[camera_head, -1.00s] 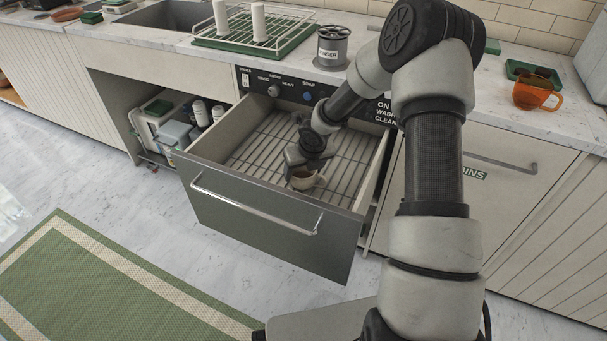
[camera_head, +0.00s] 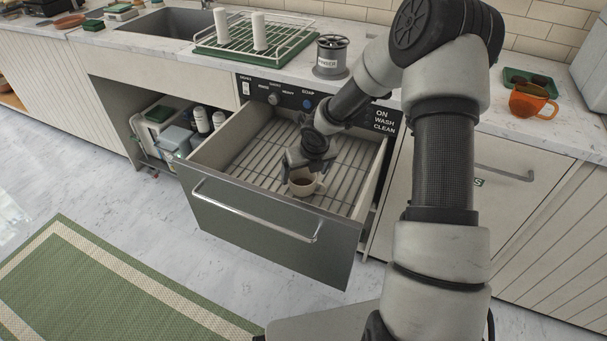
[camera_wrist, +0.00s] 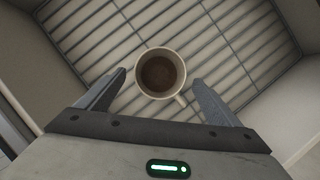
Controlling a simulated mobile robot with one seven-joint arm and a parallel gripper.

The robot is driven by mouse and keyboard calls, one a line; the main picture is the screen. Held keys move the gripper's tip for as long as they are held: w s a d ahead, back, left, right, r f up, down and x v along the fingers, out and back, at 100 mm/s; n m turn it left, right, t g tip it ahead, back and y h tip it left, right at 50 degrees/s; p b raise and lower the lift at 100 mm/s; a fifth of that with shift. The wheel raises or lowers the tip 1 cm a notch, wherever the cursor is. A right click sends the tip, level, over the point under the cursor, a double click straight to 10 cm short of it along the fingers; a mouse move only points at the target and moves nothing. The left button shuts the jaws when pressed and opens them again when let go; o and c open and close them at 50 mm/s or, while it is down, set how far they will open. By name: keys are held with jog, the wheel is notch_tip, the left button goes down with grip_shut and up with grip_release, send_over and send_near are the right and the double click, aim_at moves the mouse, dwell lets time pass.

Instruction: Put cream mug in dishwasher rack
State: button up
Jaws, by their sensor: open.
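The cream mug (camera_head: 303,184) stands upright on the wire rack (camera_head: 338,179) inside the pulled-out dishwasher drawer. In the wrist view the mug (camera_wrist: 161,73) shows from above, with dark brown contents or inside and its handle towards the lower right. My gripper (camera_head: 299,168) is just above and behind the mug in the head view, hiding part of it. In the wrist view my gripper (camera_wrist: 160,90) is open, its fingers spread on either side of the mug with gaps showing. The mug lies slightly beyond the fingertips.
Drawer walls stand close around my gripper. On the counter are a drying rack (camera_head: 235,48), a grey canister (camera_head: 331,57) and an orange cup (camera_head: 529,103). Most of the wire rack is clear.

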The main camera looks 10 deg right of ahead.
jog(key=p+v, duration=0.2)
jog(key=v, duration=0.6)
jog(key=shift+p, duration=0.4)
dwell(0.6)
